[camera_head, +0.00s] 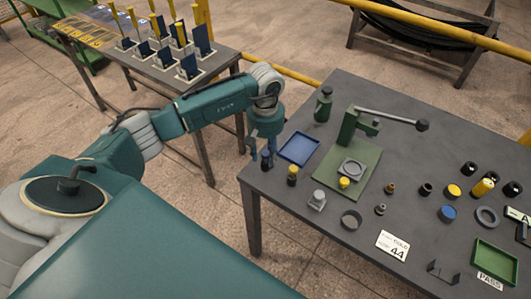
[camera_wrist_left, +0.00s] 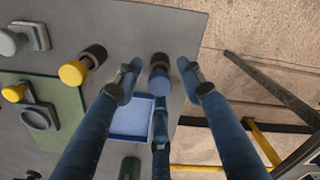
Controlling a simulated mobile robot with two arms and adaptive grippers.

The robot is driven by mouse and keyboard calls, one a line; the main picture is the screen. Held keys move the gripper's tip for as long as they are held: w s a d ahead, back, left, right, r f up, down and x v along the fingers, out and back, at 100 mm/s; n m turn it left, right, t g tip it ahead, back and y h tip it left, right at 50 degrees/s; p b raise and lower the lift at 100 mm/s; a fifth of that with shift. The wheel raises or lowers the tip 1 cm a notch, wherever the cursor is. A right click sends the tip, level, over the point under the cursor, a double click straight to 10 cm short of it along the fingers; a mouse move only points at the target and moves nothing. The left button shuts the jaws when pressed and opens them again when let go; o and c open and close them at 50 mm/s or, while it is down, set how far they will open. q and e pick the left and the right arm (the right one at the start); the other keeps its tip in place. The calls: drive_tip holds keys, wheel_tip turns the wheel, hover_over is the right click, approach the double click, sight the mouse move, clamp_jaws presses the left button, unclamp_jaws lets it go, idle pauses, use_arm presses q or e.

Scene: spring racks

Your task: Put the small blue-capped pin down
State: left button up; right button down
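The small blue-capped pin (camera_wrist_left: 159,82) has a dark body and a blue cap. In the left wrist view it lies between the fingertips of my left gripper (camera_wrist_left: 160,90), with gaps to the fingers at both sides. It seems to stand on the dark table near its edge. In the head view my left gripper (camera_head: 264,157) points down at the table's left corner, and its fingers partly hide the pin (camera_head: 266,162). The gripper is open around the pin. My right gripper is not in view.
A yellow-capped pin (camera_head: 292,176) stands close by, and it also shows in the left wrist view (camera_wrist_left: 75,73). A blue tray (camera_head: 299,149) lies beside the gripper. A green lever press (camera_head: 350,128) stands beyond. Several small parts cover the table's right side.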

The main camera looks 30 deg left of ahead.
use_arm(q)
drive_tip(key=shift+r, duration=0.35)
wheel_tip(320, 180, up, 11)
drive_tip(key=b, duration=0.3)
drive_tip(key=shift+r+b, duration=0.2)
drive_tip(key=shift+b, duration=0.1)
